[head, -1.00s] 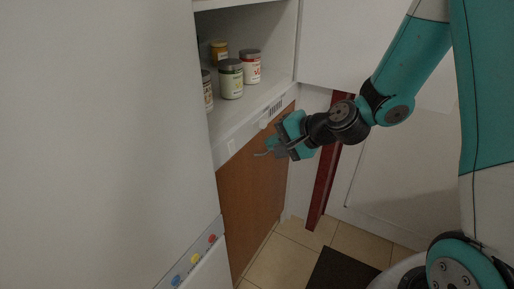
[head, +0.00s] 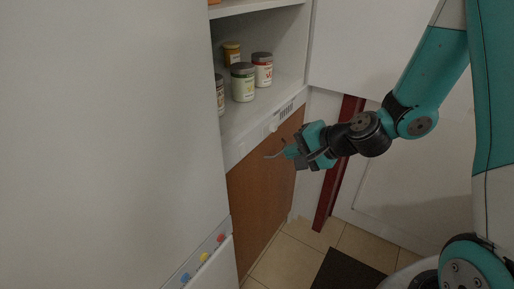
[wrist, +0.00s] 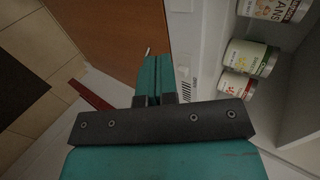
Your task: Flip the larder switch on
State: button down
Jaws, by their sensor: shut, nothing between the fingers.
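The larder is the white open cabinet with jars, and a white strip (head: 240,148) runs under its shelf. A small pale round fitting (head: 272,126) sits on this strip beside a slotted vent (head: 287,111). It may be the switch, but its on or off state is too small to read. In the wrist view, pale fittings (wrist: 183,62) show on the strip right of the fingers. My gripper (head: 277,155) is shut and empty, just below and in front of the strip, apart from the fitting. Its closed teal fingers (wrist: 153,72) show in the wrist view.
Jars (head: 243,83) stand on the shelf above. A brown wooden panel (head: 262,190) lies below the strip. A large white door or wall (head: 110,130) fills the left, with coloured knobs (head: 204,257) low down. A dark red post (head: 335,180) stands behind my wrist.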

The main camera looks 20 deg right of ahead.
jog(key=p, duration=0.2)
send_near(244, 156)
notch_tip(244, 156, down, 3)
jog(key=shift+w+a+f+p, duration=0.2)
jog(key=shift+w+a+p, duration=0.05)
jog(key=shift+w+a, duration=0.75)
jog(key=shift+w+a+f+p, duration=0.25)
jog(key=shift+w+a, duration=0.55)
jog(key=shift+w, duration=0.45)
